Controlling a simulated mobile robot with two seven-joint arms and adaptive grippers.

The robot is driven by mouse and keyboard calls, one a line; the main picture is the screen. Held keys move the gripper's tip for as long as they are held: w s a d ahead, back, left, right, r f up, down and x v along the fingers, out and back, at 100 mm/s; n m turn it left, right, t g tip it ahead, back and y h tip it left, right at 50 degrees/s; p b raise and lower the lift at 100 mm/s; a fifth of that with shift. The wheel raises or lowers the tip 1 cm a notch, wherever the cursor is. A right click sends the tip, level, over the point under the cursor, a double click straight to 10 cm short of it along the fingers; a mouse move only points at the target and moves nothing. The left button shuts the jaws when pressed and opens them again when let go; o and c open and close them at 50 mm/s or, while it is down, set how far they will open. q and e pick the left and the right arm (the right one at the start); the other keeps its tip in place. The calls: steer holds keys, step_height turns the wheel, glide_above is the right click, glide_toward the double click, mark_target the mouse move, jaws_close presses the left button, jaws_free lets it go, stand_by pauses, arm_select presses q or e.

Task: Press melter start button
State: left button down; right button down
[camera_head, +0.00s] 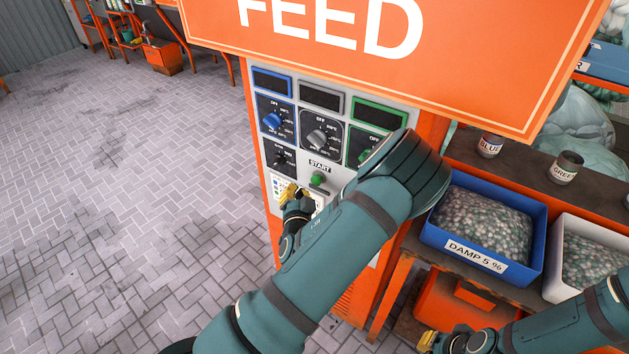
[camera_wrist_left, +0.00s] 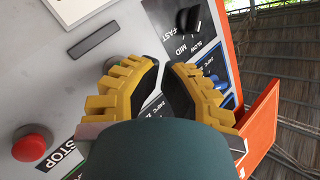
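The orange-and-grey control panel shows in the head view. A green button (camera_head: 318,179) sits under the START label (camera_head: 320,167). My left gripper (camera_head: 292,193), with yellow fingers, is just below and left of that button, in front of the panel. In the left wrist view its fingers (camera_wrist_left: 161,72) stand close together with a narrow gap and nothing seen between them. The green button is mostly hidden there. A red button (camera_wrist_left: 29,146) beside a STOP label (camera_wrist_left: 61,156) shows at the left. My right gripper (camera_head: 428,342) is at the bottom edge, its fingers partly hidden.
A large orange FEED sign (camera_head: 400,50) overhangs the panel. Blue, grey and green dials (camera_head: 318,138) are above the button. A blue bin (camera_head: 440,238) labelled DAMP 5 % and a white bin (camera_head: 553,290) stand on the bench at the right. The paved floor at left is open.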

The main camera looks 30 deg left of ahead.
mark_target(317, 180)
arm_select(q)
steer(key=shift+w+d, duration=0.1)
steer(key=shift+w, duration=1.1)
steer(key=c, duration=1.7)
jaws_free()
steer(key=shift+w, duration=0.1)
jaws_close()
steer(key=shift+w, duration=0.35)
steer(key=shift+w+b, duration=0.4)
steer(key=shift+w, duration=0.1)
steer(key=shift+s, duration=0.9)
